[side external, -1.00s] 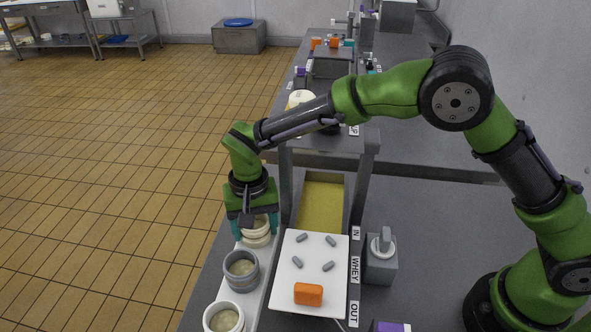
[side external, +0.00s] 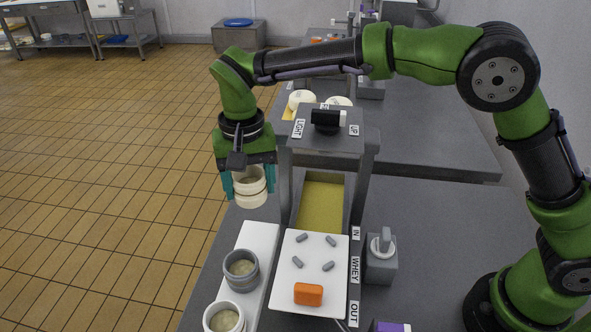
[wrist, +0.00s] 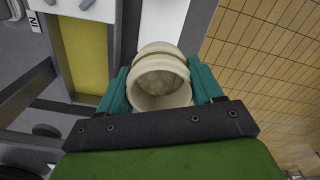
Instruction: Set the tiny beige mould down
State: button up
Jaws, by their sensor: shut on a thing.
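The beige mould (side external: 250,190) is a small ringed cup with pale contents inside. My gripper (side external: 247,188) is shut on it, with a teal finger on each side, and holds it in the air above the far end of the white strip (side external: 256,240). In the wrist view the mould (wrist: 160,80) sits between the teal fingers of my gripper (wrist: 162,88), its open mouth towards the camera. It looks roughly upright, slightly tilted in the side view.
A grey mould (side external: 241,268) and a white mould (side external: 224,318) stand on the strip's near part. A white board (side external: 311,272) with an orange block (side external: 308,294) lies to the right. Behind it are a yellow-floored channel (side external: 322,205) and a raised grey stand (side external: 330,140). The strip's far part is clear.

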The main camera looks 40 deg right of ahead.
notch_tip(320, 180, up, 12)
jog(key=s+d+r+n, duration=0.1)
jog(key=s+d+r, duration=0.1)
jog(key=s+d, duration=0.35)
jog(key=s+d+r+n, duration=0.1)
jog(key=s+d+r, duration=0.1)
jog(key=s, duration=0.6)
jog(key=s+d+f+n, duration=0.1)
jog(key=s+d+f, duration=0.15)
jog(key=s, duration=0.45)
jog(key=s+d+f+n, duration=0.1)
jog(key=s+d+f, duration=0.1)
jog(key=s+d, duration=0.3)
send_over(314, 253)
notch_tip(314, 253, down, 12)
jog(key=shift+s+f, duration=0.1)
jog(key=shift+f, duration=1.8)
